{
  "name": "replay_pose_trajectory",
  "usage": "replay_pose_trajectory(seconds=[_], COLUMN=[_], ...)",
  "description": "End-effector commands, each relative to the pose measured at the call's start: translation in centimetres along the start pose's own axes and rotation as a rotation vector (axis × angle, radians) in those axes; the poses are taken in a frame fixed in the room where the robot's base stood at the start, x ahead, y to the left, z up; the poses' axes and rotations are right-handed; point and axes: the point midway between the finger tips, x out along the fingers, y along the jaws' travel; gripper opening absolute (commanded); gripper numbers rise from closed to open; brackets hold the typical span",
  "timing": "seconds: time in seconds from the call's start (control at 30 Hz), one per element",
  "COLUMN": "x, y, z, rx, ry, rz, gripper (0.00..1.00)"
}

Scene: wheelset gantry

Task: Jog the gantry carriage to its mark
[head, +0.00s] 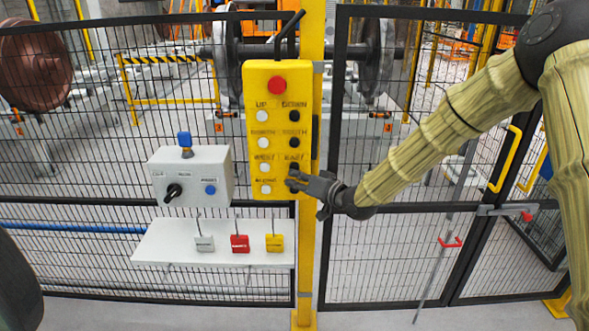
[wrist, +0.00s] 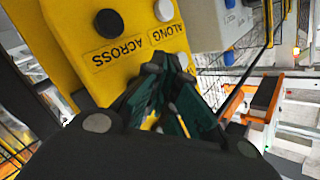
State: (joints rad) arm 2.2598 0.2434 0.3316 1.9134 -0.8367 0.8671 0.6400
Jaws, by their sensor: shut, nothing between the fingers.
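The yellow pendant (head: 278,215) hangs on a yellow post, with a red button (head: 277,85) on top and white and black buttons in two columns below. My gripper (head: 293,180) is shut and empty at the pendant's lower right. It covers the bottom right button position, just below a black button. In the wrist view the shut fingers (wrist: 168,68) are close to the pendant face (wrist: 75,35), by the labels ALONG and ACROSS. A black button (wrist: 109,23) and a white button (wrist: 164,10) show there. I cannot tell whether the fingertips touch. I cannot make out the carriage or its mark.
A grey control box (head: 215,162) with a black knob and blue button is left of the pendant. Below is a white shelf (head: 160,245) with grey, red and yellow padlocks. Black mesh fencing stands before the wheelsets (head: 375,55). A gate with a yellow handle (head: 505,158) is right.

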Motion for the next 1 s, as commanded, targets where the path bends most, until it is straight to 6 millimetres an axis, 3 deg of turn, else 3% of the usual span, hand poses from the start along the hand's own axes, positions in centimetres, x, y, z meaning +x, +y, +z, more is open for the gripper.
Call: replay_pose_trajectory(seconds=[1.0], x=[0.71], y=[0.5], z=[-0.53], rx=[0.0], ry=[0.0], rz=[0.0], gripper=[0.0])
